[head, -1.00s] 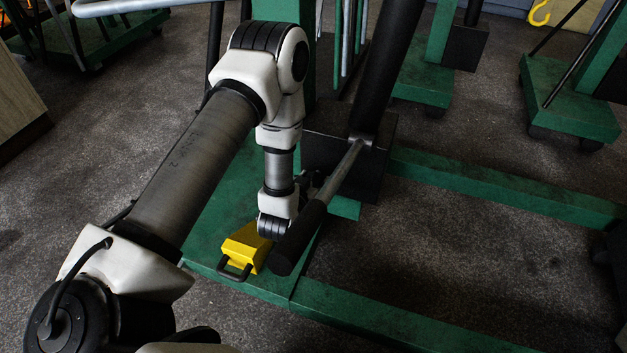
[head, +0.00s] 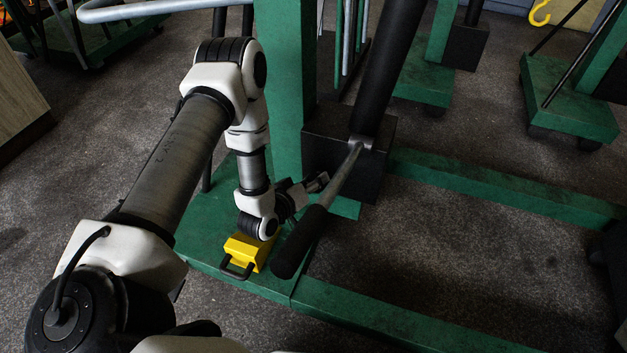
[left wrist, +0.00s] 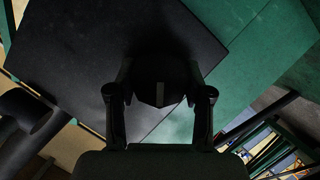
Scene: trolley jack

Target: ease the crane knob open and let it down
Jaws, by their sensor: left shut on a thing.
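The crane has a green mast (head: 291,80), a black block (head: 378,160) at its foot and a thick black cylinder (head: 385,60) rising from the block. My left gripper (head: 318,184) reaches in beside the block, close to the pump lever (head: 343,172) with its black grip (head: 300,243). In the left wrist view, my left gripper (left wrist: 160,82) has its two fingers on either side of a dark, faceted knob (left wrist: 158,92) and is shut on it. The knob sits in front of the dark block face (left wrist: 75,50). In the head view I cannot make the knob out clearly. My right gripper is not in view.
A yellow box (head: 244,250) with a black handle stands on the green base (head: 205,225), just below my left wrist. Green legs (head: 500,190) run along the floor. Other green stands (head: 570,108) are at the back right. Open floor (head: 450,255) lies between the legs.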

